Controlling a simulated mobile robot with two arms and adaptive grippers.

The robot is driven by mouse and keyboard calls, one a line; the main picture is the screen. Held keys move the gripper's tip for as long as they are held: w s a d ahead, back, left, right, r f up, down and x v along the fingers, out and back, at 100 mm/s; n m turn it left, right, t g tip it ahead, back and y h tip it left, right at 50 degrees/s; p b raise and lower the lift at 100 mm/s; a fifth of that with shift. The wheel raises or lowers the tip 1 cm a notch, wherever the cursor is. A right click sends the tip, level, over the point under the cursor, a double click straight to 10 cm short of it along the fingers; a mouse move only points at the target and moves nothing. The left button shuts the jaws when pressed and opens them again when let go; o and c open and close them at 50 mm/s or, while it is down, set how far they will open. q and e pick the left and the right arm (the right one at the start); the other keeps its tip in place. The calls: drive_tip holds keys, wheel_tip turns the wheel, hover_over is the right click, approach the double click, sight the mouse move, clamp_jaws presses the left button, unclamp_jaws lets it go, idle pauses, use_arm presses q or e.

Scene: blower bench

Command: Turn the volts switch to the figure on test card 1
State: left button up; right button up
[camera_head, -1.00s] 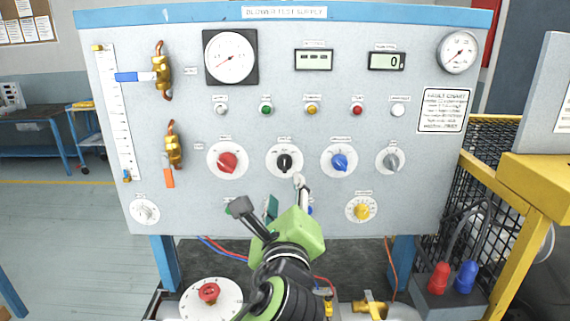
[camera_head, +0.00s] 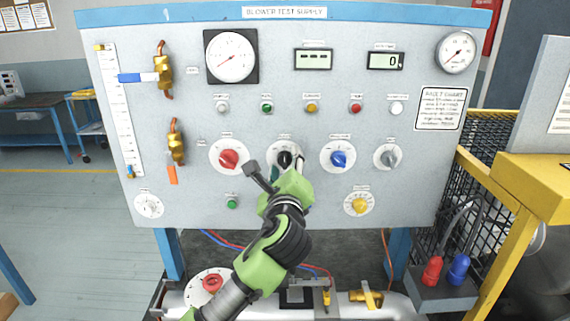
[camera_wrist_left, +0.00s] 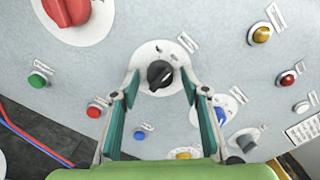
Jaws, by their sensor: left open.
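A black rotary knob (camera_head: 285,159) on a round white dial sits in the middle of the panel; its label is too small to read. In the left wrist view, the knob (camera_wrist_left: 160,75) shows between the two teal finger pads, with space on both sides. My left gripper (camera_wrist_left: 162,84) is open and in front of this dial. In the head view, the left gripper (camera_head: 284,171) covers the dial's lower part. I cannot tell which knob is labelled volts, and no test card is readable. My right gripper is not in view.
A red knob (camera_head: 229,159) is left of the black one; blue (camera_head: 338,159) and grey (camera_head: 388,158) knobs are right. A yellow knob (camera_head: 359,205) and a green button (camera_head: 232,201) sit lower. Two displays (camera_head: 313,59) are above. A fault chart (camera_head: 441,109) is at right.

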use_arm(q)
drive_tip(key=c, duration=1.1)
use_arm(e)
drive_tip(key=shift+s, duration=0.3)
use_arm(q)
drive_tip(key=shift+n, duration=0.4)
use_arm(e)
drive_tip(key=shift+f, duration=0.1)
use_arm(q)
drive_tip(key=n+b, duration=0.1)
drive_tip(key=n, duration=0.2)
drive_tip(key=shift+f+n, duration=0.1)
drive_tip(key=shift+n, duration=0.3)
drive_tip(key=shift+n+b, duration=0.5)
drive_tip(key=shift+n, duration=1.7)
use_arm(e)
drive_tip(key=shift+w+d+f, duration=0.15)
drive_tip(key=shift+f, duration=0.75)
use_arm(q)
drive_tip(key=o, duration=1.1)
